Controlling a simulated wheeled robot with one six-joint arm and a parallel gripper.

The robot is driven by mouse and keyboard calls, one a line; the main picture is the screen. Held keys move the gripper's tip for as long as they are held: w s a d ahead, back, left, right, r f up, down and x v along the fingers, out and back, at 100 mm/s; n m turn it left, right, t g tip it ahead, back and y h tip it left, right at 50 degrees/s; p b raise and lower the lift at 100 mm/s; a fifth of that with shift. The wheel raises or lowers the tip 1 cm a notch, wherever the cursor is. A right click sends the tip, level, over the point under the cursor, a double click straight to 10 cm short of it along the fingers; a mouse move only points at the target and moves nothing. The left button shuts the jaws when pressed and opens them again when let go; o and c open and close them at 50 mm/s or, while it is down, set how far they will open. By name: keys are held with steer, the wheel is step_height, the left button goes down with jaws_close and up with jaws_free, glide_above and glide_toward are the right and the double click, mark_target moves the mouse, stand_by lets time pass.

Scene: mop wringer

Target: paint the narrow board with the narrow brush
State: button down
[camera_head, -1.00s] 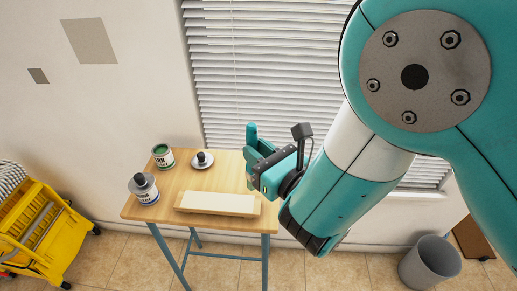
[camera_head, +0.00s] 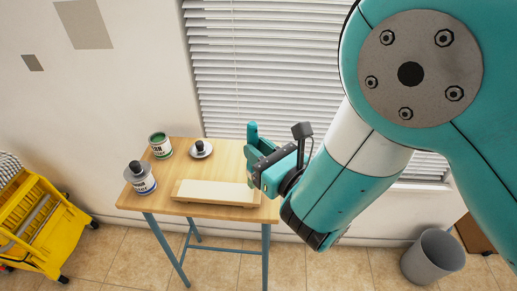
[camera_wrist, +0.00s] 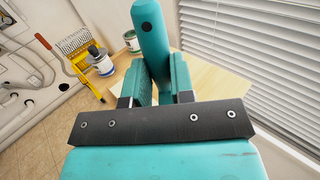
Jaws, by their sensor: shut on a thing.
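My gripper (camera_head: 262,160) is shut on an upright teal handle (camera_head: 252,133), rounded at the top, which looks like a brush handle. In the wrist view the handle (camera_wrist: 150,35) stands between the fingers, with a dark spot near its top. Its lower end is hidden, so I cannot tell the brush's width. A pale, long board (camera_head: 215,192) lies on the wooden table (camera_head: 228,158), left of and below my gripper in the head view. An open can of green paint (camera_head: 160,145) stands at the back left. A can with a grey top and dark knob (camera_head: 140,178) stands nearer.
A grey lid-like disc with a dark knob (camera_head: 200,149) lies on the table. A yellow mop wringer (camera_head: 40,225) stands at left on the tiled floor. A grey bin (camera_head: 432,257) stands at right. Window blinds (camera_head: 270,70) are behind the table.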

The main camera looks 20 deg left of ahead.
steer(key=shift+f+b, duration=0.7)
steer(key=shift+b, duration=0.2)
stand_by(0.4)
